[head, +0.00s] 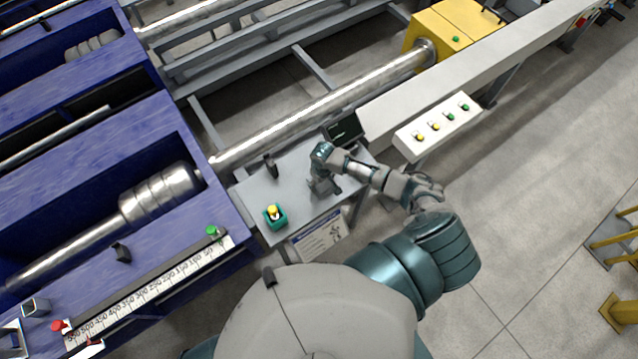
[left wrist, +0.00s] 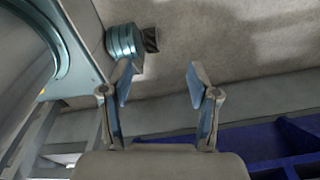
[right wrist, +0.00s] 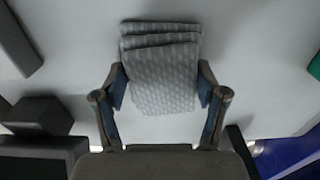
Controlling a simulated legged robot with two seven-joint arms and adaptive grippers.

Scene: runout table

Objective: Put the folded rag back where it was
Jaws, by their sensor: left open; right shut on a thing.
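The folded rag (right wrist: 163,65) is grey with a pale pattern and lies in stacked folds. In the right wrist view it fills the space between the fingers of my right gripper (right wrist: 163,88), which is shut on it over a plain light grey surface. In the head view my right gripper (head: 322,183) points down at the small grey table (head: 248,192); the rag is hard to make out there. I cannot tell whether the rag touches the table. My left gripper (left wrist: 160,78) is open and empty in the left wrist view, and is outside the head view.
On the grey table stand a green holder (head: 275,218) with a yellow top, a small dark item (head: 270,166) and a black box (head: 345,132). A blue machine (head: 195,235) lies left. A white button panel (head: 437,124) lies right. A long steel bar (head: 320,112) runs behind.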

